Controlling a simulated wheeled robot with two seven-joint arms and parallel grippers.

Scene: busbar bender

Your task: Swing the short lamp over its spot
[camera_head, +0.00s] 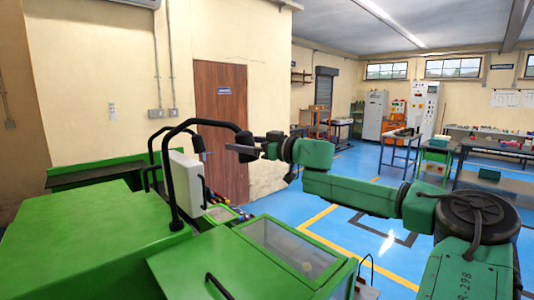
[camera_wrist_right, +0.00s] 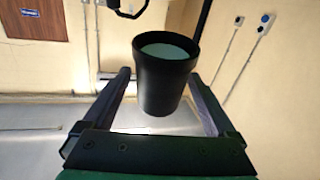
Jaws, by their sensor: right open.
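Two black gooseneck lamps rise from the green machine (camera_head: 105,245). The nearer lamp (camera_head: 172,165) arcs up and to the right, and its black head (camera_head: 243,137) hangs at my right gripper (camera_head: 240,150). The farther lamp (camera_head: 152,143) stands lower behind it, with its head (camera_head: 197,143) near the door. I cannot tell for sure which is the short lamp. In the right wrist view a black lamp head (camera_wrist_right: 164,88) with a pale face sits between the open fingers of my right gripper (camera_wrist_right: 163,88). I cannot tell whether they touch it. My left gripper is out of view.
A white panel (camera_head: 186,183) stands beside the nearer lamp's post. A clear window (camera_head: 290,248) is set in the machine top, and a black handle (camera_head: 219,288) is nearby. Open blue floor (camera_head: 345,235) lies to the right, with benches (camera_head: 495,150) beyond.

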